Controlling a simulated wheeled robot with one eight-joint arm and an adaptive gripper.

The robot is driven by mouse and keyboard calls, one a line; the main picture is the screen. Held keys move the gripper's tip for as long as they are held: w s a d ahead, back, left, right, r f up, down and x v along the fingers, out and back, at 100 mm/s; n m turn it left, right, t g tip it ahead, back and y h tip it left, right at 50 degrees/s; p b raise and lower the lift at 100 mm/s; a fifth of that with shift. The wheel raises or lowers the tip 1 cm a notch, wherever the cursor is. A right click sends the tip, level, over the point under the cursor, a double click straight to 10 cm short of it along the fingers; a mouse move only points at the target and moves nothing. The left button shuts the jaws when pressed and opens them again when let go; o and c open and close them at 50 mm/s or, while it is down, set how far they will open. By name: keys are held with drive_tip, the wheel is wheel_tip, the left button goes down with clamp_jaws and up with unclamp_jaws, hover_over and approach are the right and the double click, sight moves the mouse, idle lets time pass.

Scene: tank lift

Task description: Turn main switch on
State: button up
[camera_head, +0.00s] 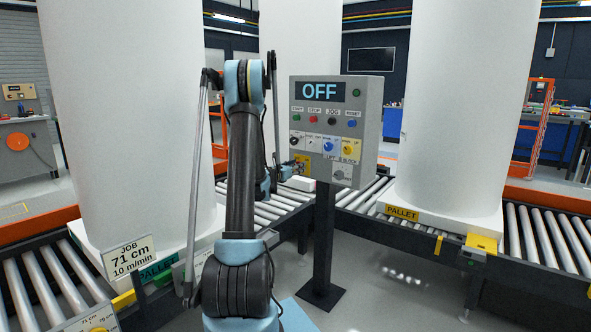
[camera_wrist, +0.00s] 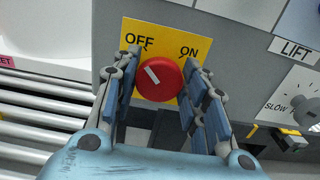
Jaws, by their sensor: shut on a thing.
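The main switch is a round red knob (camera_wrist: 160,78) on a yellow plate (camera_wrist: 191,37) marked OFF and ON, seen in the wrist view. Its white mark slants to the upper left, toward OFF. My gripper (camera_wrist: 160,72) has its fingers on both sides of the knob and is shut on it. In the head view my gripper (camera_head: 288,170) is at the lower left of the grey control panel (camera_head: 366,118), where it largely hides the knob. The panel display (camera_head: 317,91) reads OFF.
The panel has several buttons and smaller knobs, including a LIFT knob (camera_head: 328,146). It stands on a dark post (camera_head: 323,235). Roller conveyors (camera_head: 272,205) and large white tanks (camera_head: 458,100) surround it. A pallet (camera_head: 403,212) lies under the right tank.

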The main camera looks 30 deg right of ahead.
drive_tip(key=shift+w+a, duration=0.15)
drive_tip(key=shift+s+f+m, duration=0.15)
drive_tip(key=shift+m, duration=4.3)
drive_tip(key=shift+s+f+m, duration=0.1)
drive_tip(key=shift+f+m, duration=0.05)
drive_tip(key=shift+m, duration=4.3)
drive_tip(key=shift+s, duration=0.1)
drive_tip(key=o, duration=1.1)
